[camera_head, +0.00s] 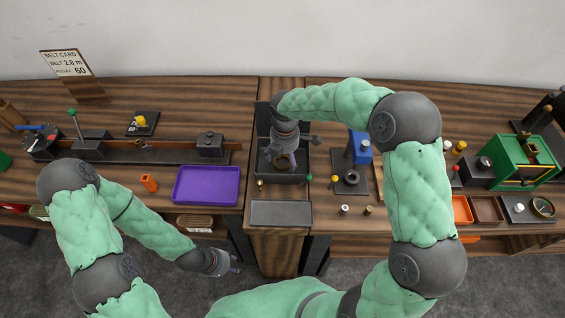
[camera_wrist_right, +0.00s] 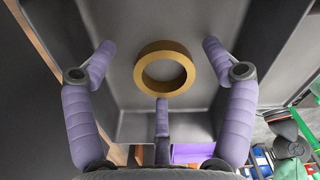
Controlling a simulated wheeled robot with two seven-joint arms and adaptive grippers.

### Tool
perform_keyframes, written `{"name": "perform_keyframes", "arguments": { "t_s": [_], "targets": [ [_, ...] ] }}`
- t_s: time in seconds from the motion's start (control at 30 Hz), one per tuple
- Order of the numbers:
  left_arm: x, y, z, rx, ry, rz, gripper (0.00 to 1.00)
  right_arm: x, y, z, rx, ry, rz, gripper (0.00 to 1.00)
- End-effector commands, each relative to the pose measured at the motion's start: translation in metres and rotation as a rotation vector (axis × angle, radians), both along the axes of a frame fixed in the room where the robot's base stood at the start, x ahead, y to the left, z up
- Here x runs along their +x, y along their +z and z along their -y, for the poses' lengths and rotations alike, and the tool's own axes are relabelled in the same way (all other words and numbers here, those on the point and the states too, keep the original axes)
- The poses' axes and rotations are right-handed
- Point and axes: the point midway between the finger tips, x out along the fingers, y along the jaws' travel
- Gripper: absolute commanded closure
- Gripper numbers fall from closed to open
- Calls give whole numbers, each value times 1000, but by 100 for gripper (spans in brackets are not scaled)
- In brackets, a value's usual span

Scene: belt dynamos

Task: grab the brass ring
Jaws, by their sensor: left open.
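The brass ring (camera_wrist_right: 167,91) lies inside the dark grey bin (camera_wrist_right: 120,15) in the right wrist view. It also shows in the head view (camera_head: 292,160), partly covered by my right gripper (camera_head: 281,154). In the right wrist view, my right gripper (camera_wrist_right: 157,50) is open, with purple fingers spread to the left and right of the ring and a third finger below it. The fingers look apart from the ring; how high they are above it I cannot tell. My left gripper (camera_head: 225,264) is open and empty in front of the bench, low and far from the bin.
A purple tray (camera_head: 206,198) stands left of the bin and a grey tray (camera_head: 281,224) in front of it. A blue block device (camera_head: 360,147) and a dark plate with a round part (camera_head: 350,178) stand close on the right. A green machine (camera_head: 523,160) stands far right.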

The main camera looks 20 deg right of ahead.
Motion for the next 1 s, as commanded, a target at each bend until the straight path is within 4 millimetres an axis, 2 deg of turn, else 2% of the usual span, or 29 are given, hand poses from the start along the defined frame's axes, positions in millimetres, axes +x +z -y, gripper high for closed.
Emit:
{"name": "perform_keyframes", "arguments": {
  "t_s": [0.03,0.1,0.2,0.5,0.67,0.87,1.0],
  "targets": [
    [0,0,0,0,0,0,57,0,0,0,0,0,0,36],
    [0,0,0,0,0,0,57,0,0,0,0,0,0,56],
    [0,0,0,0,0,0,57,0,0,0,0,1,-1,80],
    [0,0,0,0,0,0,57,0,0,0,0,1,-1,80],
    [0,2,0,0,0,0,57,0,8,0,0,1,1,80],
    [0,9,0,0,0,0,57,1,32,0,0,2,4,80],
    [0,15,0,0,0,0,57,-14,54,-9,1,3,3,80]
  ]
}}
